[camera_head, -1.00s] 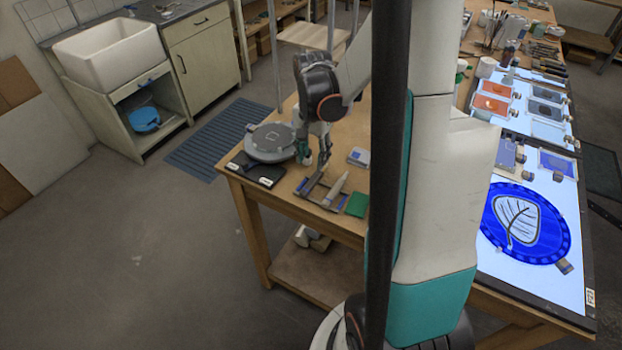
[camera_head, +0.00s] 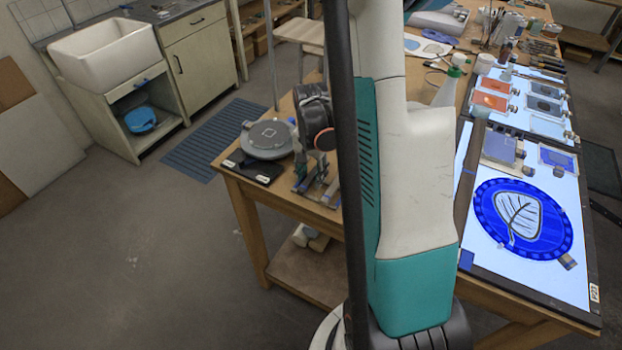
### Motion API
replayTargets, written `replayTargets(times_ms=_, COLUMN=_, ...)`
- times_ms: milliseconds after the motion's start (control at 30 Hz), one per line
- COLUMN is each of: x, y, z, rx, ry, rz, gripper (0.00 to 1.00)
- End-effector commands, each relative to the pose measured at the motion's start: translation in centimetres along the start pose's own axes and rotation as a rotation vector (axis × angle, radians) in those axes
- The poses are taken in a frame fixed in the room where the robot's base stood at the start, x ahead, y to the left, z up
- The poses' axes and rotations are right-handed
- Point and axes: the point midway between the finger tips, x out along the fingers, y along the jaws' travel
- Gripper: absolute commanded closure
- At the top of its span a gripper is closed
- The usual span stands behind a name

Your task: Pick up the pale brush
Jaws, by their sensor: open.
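My gripper (camera_head: 316,182) is low over the small rack of slim tools (camera_head: 330,200) near the left front corner of the wooden table. Its open fingers point down among or just above the tools. I cannot tell whether they touch anything. My wrist and dark arm column cover much of this spot. I cannot single out the pale brush now; it is hidden or too small to tell from the other tools.
A grey round turntable (camera_head: 268,140) and a black flat pad (camera_head: 254,168) lie left of my gripper. The light panel (camera_head: 553,285) bears a blue glass disc (camera_head: 523,219) with a leaf. A white bottle (camera_head: 447,88) stands behind my arm.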

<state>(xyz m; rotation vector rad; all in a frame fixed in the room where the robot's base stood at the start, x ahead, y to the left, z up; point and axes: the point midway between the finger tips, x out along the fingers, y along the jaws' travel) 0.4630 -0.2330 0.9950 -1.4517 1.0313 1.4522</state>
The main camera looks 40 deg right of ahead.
Motion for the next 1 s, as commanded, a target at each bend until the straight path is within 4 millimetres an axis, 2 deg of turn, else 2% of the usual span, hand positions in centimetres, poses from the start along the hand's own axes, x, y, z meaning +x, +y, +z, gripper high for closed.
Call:
replayTargets(times_ms=67, x=0.0, y=0.0, z=0.0, rx=0.0, ry=0.0, rz=0.0, gripper=0.61)
replayTargets(times_ms=233, x=0.0, y=0.0, z=0.0, rx=0.0, ry=0.0, rz=0.0, gripper=0.99)
replayTargets(times_ms=733, x=-0.6, y=0.0, z=0.0, rx=0.0, ry=0.0, rz=0.0, gripper=1.0)
replayTargets(times_ms=867, x=-2.0, y=0.0, z=0.0, rx=0.0, ry=0.0, rz=0.0, gripper=1.0)
replayTargets(times_ms=1000, x=-5.0, y=0.0, z=0.0, rx=0.0, ry=0.0, rz=0.0, gripper=1.0)
